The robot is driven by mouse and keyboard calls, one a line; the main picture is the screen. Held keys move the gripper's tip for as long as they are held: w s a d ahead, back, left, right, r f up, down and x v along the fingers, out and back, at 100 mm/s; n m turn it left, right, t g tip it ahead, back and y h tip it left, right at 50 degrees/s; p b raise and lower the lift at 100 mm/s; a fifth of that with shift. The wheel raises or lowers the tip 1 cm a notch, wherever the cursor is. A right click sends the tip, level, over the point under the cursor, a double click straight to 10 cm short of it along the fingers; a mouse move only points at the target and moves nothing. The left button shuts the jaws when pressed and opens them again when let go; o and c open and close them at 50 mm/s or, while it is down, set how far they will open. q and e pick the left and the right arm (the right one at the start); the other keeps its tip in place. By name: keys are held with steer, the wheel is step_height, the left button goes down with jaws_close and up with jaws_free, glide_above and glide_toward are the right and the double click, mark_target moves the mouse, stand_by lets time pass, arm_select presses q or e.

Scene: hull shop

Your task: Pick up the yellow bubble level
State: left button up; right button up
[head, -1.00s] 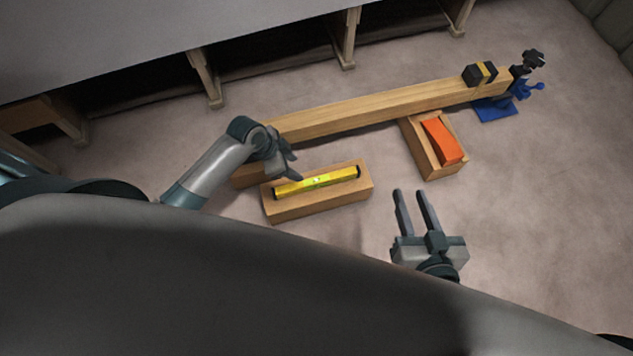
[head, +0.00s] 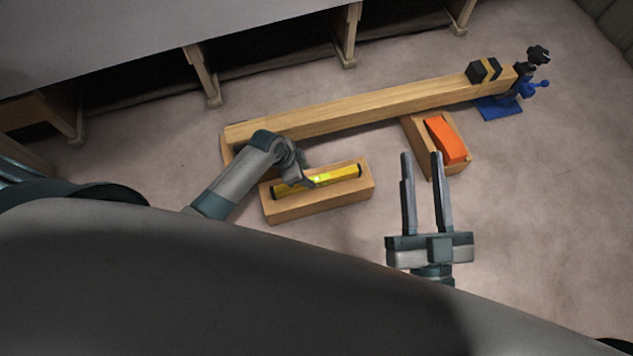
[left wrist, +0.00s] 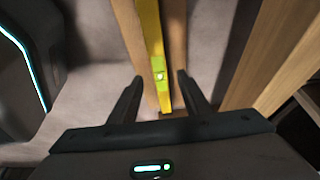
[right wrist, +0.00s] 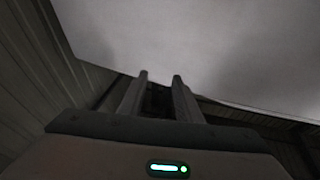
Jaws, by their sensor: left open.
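A long wooden beam (head: 370,107) lies behind the block, with a black and yellow item (head: 484,70) on it and a blue clamp (head: 500,107) at its right end. An orange piece (head: 447,140) sits in a wooden box (head: 423,150). Floor is clear at right.

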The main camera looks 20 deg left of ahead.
mark_target(316, 179)
arm_select(q)
steer(key=shift+x, duration=0.9)
arm_select(e)
steer(key=shift+s+r+t+y, duration=0.15)
steer(key=shift+s+r+t, duration=0.2)
steer(key=shift+r, duration=0.25)
steer(key=shift+s+r+t+y, duration=0.15)
steer(key=shift+s+r+t, duration=0.2)
steer(key=shift+r, duration=0.2)
arm_select(q)
steer(key=shift+b, duration=0.3)
steer(key=shift+w+d+f, duration=0.1)
steer(key=shift+d+f, duration=0.05)
steer(key=shift+f, duration=0.05)
steer(key=shift+w+d+f+b, duration=0.15)
steer(key=shift+d+f+b, duration=0.15)
steer(key=shift+f+b, duration=0.15)
steer(key=b+x, duration=0.1)
steer(key=x, duration=0.2)
steer(key=shift+w, duration=0.1)
steer(key=shift+d+f, duration=0.15)
steer(key=shift+f, duration=0.05)
arm_select(e)
step_height(316, 179, up, 6)
steer(key=d+t, duration=0.2)
steer(key=t, duration=0.2)
steer(key=shift+s+d+y, duration=0.2)
steer(key=shift+s+y, duration=0.1)
steer(key=shift+s, duration=0.05)
steer(key=shift+f, duration=0.1)
